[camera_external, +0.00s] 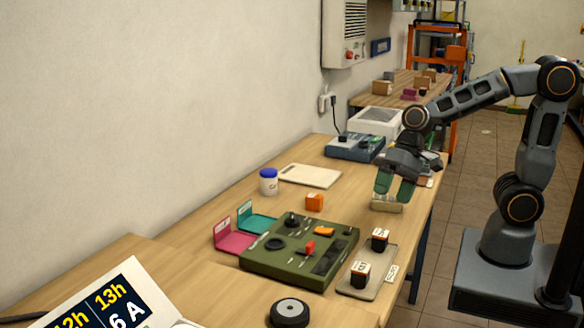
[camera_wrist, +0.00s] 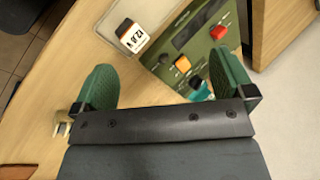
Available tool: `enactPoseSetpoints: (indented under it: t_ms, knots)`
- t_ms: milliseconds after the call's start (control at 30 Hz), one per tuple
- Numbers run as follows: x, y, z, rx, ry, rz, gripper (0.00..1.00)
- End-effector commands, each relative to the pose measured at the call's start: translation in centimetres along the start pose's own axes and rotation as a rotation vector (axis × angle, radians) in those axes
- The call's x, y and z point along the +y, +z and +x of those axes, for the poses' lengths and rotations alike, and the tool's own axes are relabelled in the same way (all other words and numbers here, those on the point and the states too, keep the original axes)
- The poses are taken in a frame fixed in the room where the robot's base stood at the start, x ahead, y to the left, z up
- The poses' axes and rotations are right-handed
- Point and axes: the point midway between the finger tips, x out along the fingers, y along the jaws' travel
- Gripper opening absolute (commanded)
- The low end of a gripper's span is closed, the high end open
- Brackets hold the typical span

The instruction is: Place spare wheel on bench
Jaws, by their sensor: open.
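The spare wheel appears to be the black wheel with a pale grey hub (camera_external: 289,313). It lies flat on the wooden bench (camera_external: 215,285) at the bottom of the external view, near the front edge. I cannot make out this wheel in the wrist view. My gripper (camera_external: 396,192) is over the bench's right side, far from the wheel, pointing down just above a small beige block or tray (camera_external: 386,206). In the wrist view its two green fingers (camera_wrist: 163,78) are spread wide, with nothing between them.
A green control panel (camera_external: 300,250) sits mid-bench beside a grey tray (camera_external: 368,270) with two small dark-and-white blocks. A sign (camera_external: 105,305) stands front left.

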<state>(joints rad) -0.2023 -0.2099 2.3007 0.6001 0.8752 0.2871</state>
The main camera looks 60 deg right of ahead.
Motion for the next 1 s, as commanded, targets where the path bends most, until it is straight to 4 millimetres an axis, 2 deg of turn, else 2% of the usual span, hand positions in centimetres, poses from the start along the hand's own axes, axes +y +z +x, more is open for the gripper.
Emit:
enactPoseSetpoints:
  t_ms: [33, 100, 200, 300, 400, 533, 800, 1000]
  knots:
    - [2.5, -0.2, -1.6, 0.058, 0.06, -0.089, 1.0]
    - [5.5, -0.3, -3.2, 0.118, 0.158, -0.213, 1.0]
    - [9.0, -0.3, -5.1, 0.175, 0.282, -0.346, 1.0]
    - [11.3, -0.3, -6.3, 0.206, 0.373, -0.432, 1.0]
    - [12.6, -0.3, -7.0, 0.22, 0.428, -0.48, 1.0]
    - [13.1, -0.3, -7.3, 0.225, 0.452, -0.5, 1.0]
    - [12.9, -0.3, -7.5, 0.225, 0.451, -0.5, 1.0]
    - [11.4, 0.0, -10.2, 0.24, 0.447, -0.507, 1.0]
